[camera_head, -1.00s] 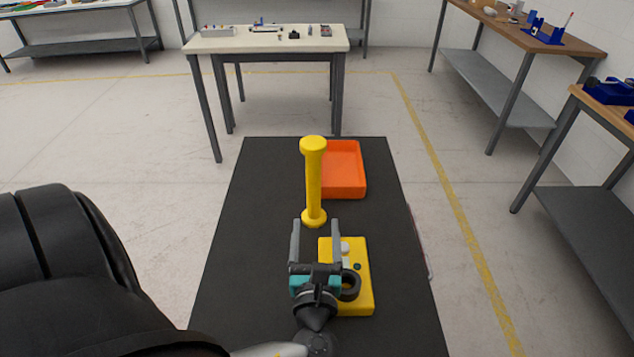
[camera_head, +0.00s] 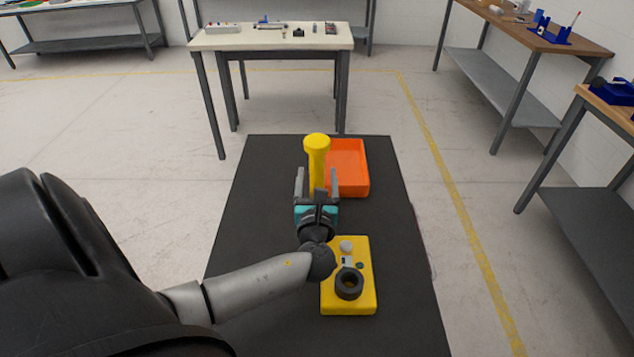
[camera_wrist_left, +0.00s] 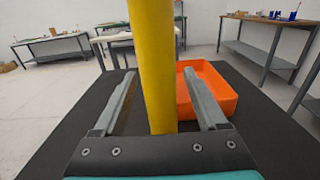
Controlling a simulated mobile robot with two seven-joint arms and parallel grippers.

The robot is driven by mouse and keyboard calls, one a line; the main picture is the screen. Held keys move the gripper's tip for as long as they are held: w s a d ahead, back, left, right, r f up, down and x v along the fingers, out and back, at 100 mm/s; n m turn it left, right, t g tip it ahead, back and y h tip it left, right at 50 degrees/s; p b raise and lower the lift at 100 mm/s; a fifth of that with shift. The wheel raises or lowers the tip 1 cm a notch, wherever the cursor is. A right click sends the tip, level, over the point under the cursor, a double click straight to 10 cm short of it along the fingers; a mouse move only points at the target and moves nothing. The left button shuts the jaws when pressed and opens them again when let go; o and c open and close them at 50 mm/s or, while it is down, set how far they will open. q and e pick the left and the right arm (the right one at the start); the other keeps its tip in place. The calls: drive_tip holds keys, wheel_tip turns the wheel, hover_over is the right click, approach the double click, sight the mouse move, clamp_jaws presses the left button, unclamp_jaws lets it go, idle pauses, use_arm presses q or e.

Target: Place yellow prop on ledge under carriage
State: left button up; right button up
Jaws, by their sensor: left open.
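The yellow prop (camera_head: 317,160), a tall post with a round, wider top, stands upright on the dark table (camera_head: 260,215). My left gripper (camera_head: 317,180) is open, with one grey finger on each side of the prop in the head view. In the left wrist view the yellow post (camera_wrist_left: 155,65) rises between the two open fingers, with a gap on both sides. The gripper hides the prop's lower end in the head view. I cannot make out a carriage or ledge for certain. My right gripper is not in view.
An orange tray (camera_head: 348,168) stands close behind and right of the prop. A yellow block (camera_head: 348,305) with a black ring (camera_head: 349,284) and a grey knob (camera_head: 346,246) lies nearer me. The table's left side is clear. A white-topped table (camera_head: 270,38) stands farther back.

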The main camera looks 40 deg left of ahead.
use_arm(q)
drive_tip(key=shift+w+a, duration=0.35)
drive_tip(key=shift+w, duration=0.1)
clamp_jaws()
idle(0.3)
idle(0.8)
drive_tip(key=shift+r, duration=0.15)
